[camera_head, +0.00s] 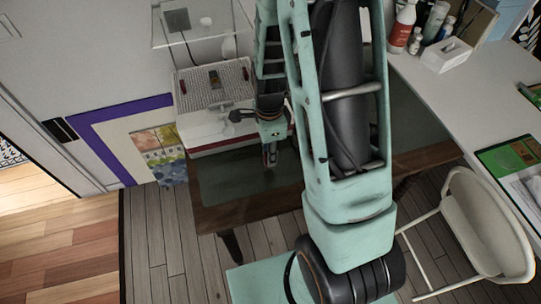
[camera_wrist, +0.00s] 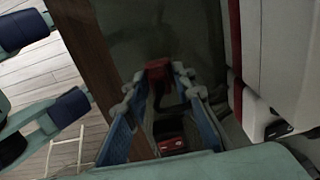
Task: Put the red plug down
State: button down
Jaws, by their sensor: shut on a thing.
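Whether the plug touches the table cannot be told.
The wood-edged table (camera_head: 225,215) has bare green surface around the gripper. The white machine (camera_head: 215,97) stands close by on the left. A white desk (camera_head: 425,85) with bottles and a tissue box is at right; a pale chair (camera_head: 485,225) stands in front.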

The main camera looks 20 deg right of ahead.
jog(key=shift+s+f+b, duration=0.1)
jog(key=shift+f+b, duration=0.3)
jog(key=shift+f, duration=0.75)
jog(key=shift+f+b, duration=0.5)
jog(key=shift+f, duration=0.1)
jog(key=c, duration=1.6)
grip_release()
jog(key=shift+r, duration=0.1)
notch_tip(320, 180, up, 13)
jog(key=shift+r+p, duration=0.1)
jog(key=shift+p, duration=1.1)
jog(key=shift+d, duration=0.1)
